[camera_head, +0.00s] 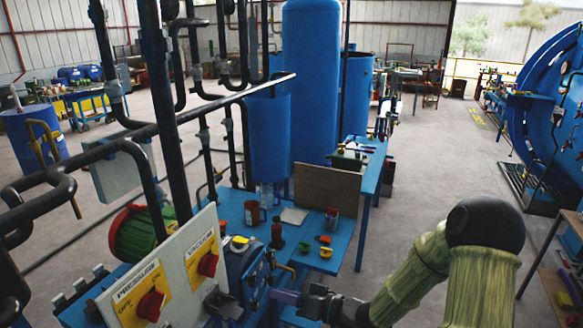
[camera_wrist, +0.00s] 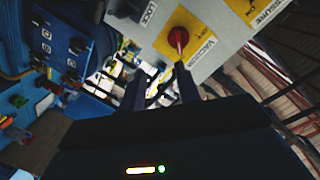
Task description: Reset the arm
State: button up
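My arm reaches in from the lower right in the head view, ending close to the right side of the control panel (camera_head: 185,255). My gripper (camera_wrist: 160,70) shows two dark fingers apart in the wrist view, with nothing held between them. The red vacuum knob (camera_wrist: 178,40) on its yellow plate is just beyond the right fingertip; I cannot tell whether they touch. The same vacuum knob (camera_head: 208,264) and the red pressure knob (camera_head: 151,306) show on the panel in the head view.
Black pipes (camera_head: 175,120) rise behind the panel. A blue workbench (camera_head: 310,250) with small tools and cups stands behind my wrist. Tall blue tanks (camera_head: 310,80) stand further back. A large blue round vessel (camera_head: 550,100) is at right. Open floor (camera_head: 440,150) lies between.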

jog(key=s+d+f+m+h, duration=0.2)
jog(key=d+f+h, duration=0.1)
jog(key=d+h, duration=1)
jog(key=s+d+r+m+g+h, duration=0.1)
jog(key=s+d+g, duration=0.1)
jog(key=s, duration=0.4)
jog(key=s+d+r+m+g+h, duration=0.1)
jog(key=s+d+r+g, duration=0.1)
jog(key=s, duration=0.4)
jog(key=shift+s+r+g, duration=0.15)
jog(key=shift+r+g, duration=0.1)
jog(key=shift+g, duration=0.05)
